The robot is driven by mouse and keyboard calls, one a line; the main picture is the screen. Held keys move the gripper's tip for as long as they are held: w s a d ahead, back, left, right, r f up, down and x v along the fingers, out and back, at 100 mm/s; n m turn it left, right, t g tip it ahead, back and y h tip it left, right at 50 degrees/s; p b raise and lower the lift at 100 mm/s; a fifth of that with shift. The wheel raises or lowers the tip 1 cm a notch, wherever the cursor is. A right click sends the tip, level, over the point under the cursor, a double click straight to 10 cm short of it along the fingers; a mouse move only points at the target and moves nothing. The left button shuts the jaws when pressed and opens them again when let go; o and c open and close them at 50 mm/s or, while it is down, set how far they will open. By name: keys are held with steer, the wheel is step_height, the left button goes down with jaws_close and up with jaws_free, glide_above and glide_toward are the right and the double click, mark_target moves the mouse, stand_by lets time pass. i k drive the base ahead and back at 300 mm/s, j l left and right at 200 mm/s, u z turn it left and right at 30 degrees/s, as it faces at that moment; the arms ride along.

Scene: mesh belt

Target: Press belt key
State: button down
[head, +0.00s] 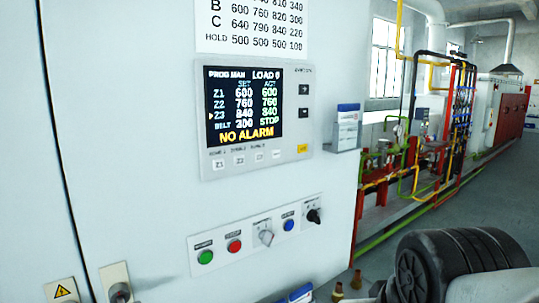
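The control panel (307,125) is on a pale cabinet front. Its screen (242,103) shows Z1 600/600, Z2 760/760, Z3 840/840, BELT with a set value that looks like 300, STOP, and NO ALARM. A small yellow marker stands beside Z3. Below the screen is a row of pale keys: a Z1 key (218,164), a Z2 key (239,161), and two more to the right. The last pale key (277,154) may be the belt key; its label is too small to read. My gripper is not in view.
Below the panel are a green button (205,257), a red button (235,246), a grey selector (266,237), a blue button (289,225) and a black selector (313,216). A card holder (346,136) juts out right of the panel. Part of my arm fills the lower right.

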mark_target(275, 153)
steer(key=j, duration=0.65)
steer(key=k+j, duration=0.1)
steer(key=j, duration=0.55)
steer(key=z, duration=0.05)
